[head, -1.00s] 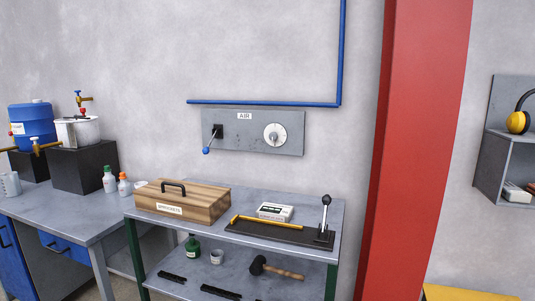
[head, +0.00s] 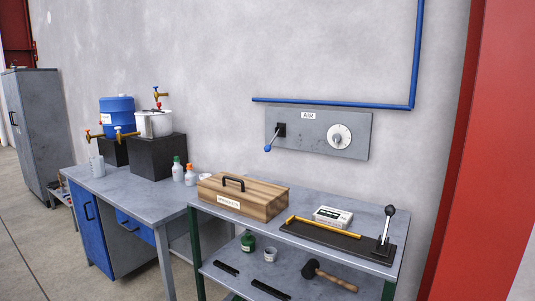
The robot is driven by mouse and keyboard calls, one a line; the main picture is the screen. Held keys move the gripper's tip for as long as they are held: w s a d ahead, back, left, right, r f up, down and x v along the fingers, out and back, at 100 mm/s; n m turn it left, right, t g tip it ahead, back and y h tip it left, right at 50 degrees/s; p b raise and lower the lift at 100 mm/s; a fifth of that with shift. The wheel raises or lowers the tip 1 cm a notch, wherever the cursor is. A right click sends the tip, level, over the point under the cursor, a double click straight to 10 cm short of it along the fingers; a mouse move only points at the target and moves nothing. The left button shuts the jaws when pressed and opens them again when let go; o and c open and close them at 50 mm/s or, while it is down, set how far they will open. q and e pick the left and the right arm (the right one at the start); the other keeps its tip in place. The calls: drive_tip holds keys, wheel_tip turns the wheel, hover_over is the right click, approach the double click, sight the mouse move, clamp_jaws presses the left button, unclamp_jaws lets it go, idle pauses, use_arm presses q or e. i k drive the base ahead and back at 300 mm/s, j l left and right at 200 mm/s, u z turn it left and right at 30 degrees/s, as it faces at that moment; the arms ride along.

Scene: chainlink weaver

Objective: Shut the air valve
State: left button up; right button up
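The air valve is a small lever (head: 272,139) with a blue ball knob on a grey wall panel (head: 316,143) labelled AIR. The lever comes out of a black block at the panel's left and points down and to the left. A round white dial (head: 340,137) sits on the panel's right half. A blue pipe (head: 335,103) runs along the wall just above the panel and turns up at its right end. Neither of my grippers shows in the head view.
A grey bench (head: 381,209) below the panel bears a wooden box (head: 243,196), a white box (head: 333,217) and a black base with an upright lever (head: 387,228). A mallet (head: 329,276) lies on its lower shelf. A workbench (head: 117,190) and cabinet (head: 42,135) stand left, a red column (head: 488,150) right.

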sight(266, 148)
drive_tip(key=i+z, duration=0.2)
drive_tip(key=z, duration=0.3)
drive_tip(key=i+j+z, duration=0.15)
drive_tip(key=z, duration=0.35)
